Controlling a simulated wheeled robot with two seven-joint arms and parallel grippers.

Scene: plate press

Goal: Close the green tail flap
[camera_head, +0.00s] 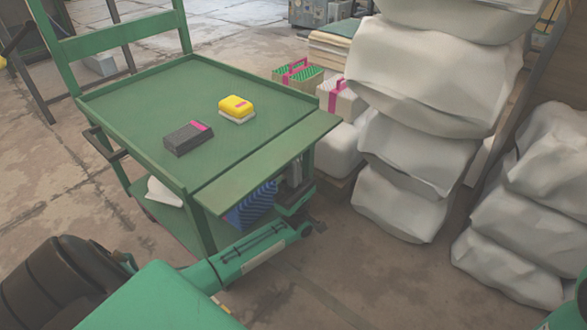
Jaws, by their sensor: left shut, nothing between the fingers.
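The green cart (150,103) stands in front of me with its tray-like top. The green tail flap (268,165) runs along the near right edge of the top. It sticks outward, roughly level with the top, and does not stand up as a wall. My left arm comes in from the bottom left. My left gripper (304,198) is shut and empty, low beside the cart's near right corner and below the flap. I see no clear contact between it and the flap. My right gripper is out of view.
A dark grey box (188,138) and a yellow-and-white block (236,108) lie on the cart top. A blue crate (252,205) is on the lower shelf. Stacked white sacks (425,90) stand close on the right. Handled boxes (298,75) stand behind the cart.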

